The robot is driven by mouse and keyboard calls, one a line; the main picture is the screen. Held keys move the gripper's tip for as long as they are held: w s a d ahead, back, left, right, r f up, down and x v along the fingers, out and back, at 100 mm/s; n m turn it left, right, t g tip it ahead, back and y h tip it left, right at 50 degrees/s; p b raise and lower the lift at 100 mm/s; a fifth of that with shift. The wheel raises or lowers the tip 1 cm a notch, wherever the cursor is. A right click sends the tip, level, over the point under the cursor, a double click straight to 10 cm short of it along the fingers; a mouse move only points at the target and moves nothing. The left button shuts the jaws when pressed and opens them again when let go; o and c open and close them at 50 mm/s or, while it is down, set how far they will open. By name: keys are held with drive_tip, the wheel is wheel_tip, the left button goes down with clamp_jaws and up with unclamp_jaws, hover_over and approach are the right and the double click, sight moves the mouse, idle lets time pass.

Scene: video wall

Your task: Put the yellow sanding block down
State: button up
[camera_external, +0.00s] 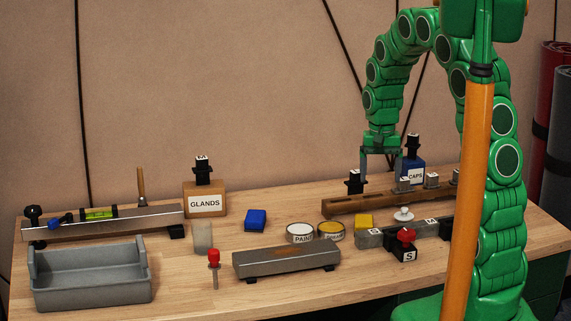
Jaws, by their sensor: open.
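The yellow block (363,221), which looks like the sanding block, sits on the wooden table (200,300) right of centre. It is just right of a yellow-topped tin (331,231) and behind a grey bar. My gripper (381,175) points down with its two fingers apart and nothing seen between them. It is above and behind the yellow block, over the brown rail and clear of the block. Whether the gripper's fingertips touch anything behind the rail cannot be told.
The brown rail (345,205) and the grey bar (375,239) with knobs flank the block. A blue block (255,220), a white-topped tin (299,231), a GLANDS box (204,202) and a grey tray (90,294) stand further left.

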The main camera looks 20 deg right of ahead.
drive_tip(key=s+d+r+n, duration=0.1)
drive_tip(key=s+r, duration=0.2)
drive_tip(key=s, duration=0.8)
drive_tip(key=s+d+r+n+g, duration=0.1)
drive_tip(key=s+r, duration=0.2)
drive_tip(key=s, duration=0.8)
drive_tip(key=s+d+r+n, duration=0.1)
drive_tip(key=s+r, duration=0.3)
drive_tip(key=s, duration=0.8)
drive_tip(key=shift+d+n, duration=0.4)
drive_tip(key=shift+d, duration=0.15)
